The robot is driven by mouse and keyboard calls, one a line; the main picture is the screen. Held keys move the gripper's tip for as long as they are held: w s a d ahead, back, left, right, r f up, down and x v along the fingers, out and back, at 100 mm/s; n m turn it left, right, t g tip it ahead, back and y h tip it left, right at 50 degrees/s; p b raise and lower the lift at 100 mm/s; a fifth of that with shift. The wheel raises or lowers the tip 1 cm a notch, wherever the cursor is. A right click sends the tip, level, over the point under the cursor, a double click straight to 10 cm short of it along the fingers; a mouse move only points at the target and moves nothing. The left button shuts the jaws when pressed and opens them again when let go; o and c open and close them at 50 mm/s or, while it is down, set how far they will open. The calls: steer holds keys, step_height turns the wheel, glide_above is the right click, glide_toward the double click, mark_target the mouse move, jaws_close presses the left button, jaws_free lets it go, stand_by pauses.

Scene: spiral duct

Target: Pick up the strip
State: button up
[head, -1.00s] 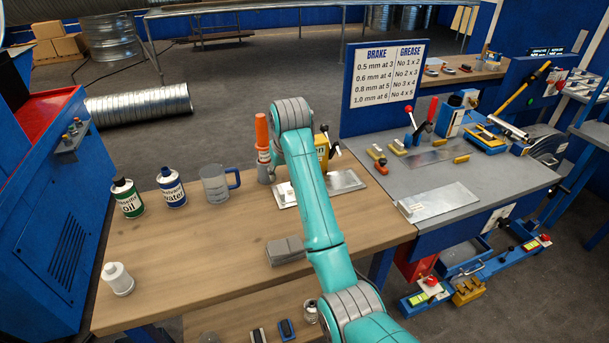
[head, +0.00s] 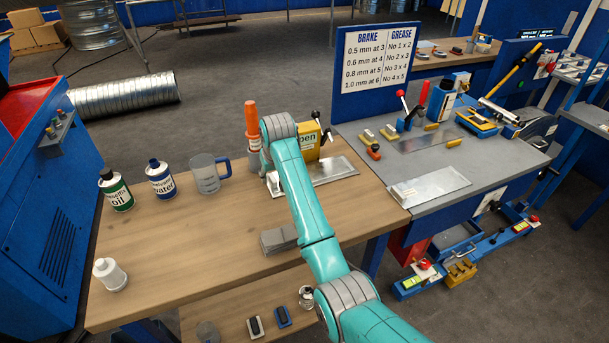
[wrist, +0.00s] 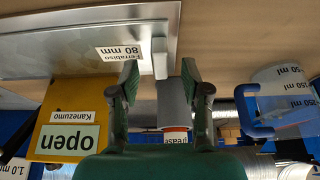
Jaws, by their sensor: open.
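A flat silver metal strip (head: 335,171) lies on the wooden bench, partly hidden by my arm in the head view. In the wrist view it is a broad metal sheet (wrist: 60,48) across the upper left, with a white label reading "Ferrabiso 80 mm" upside down. I cannot tell the height gap to the strip. In the head view my arm hides most of the gripper.
A yellow "open" box (head: 308,143) and an orange-topped grease tube (head: 252,126) stand close by the gripper. A grey block (head: 279,240) lies in front. Another metal sheet (head: 430,187) lies on the grey bench.

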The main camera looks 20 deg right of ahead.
steer(key=shift+w+f, duration=0.2)
steer(key=shift+f, duration=0.3)
jaws_close()
steer(key=shift+r, duration=0.15)
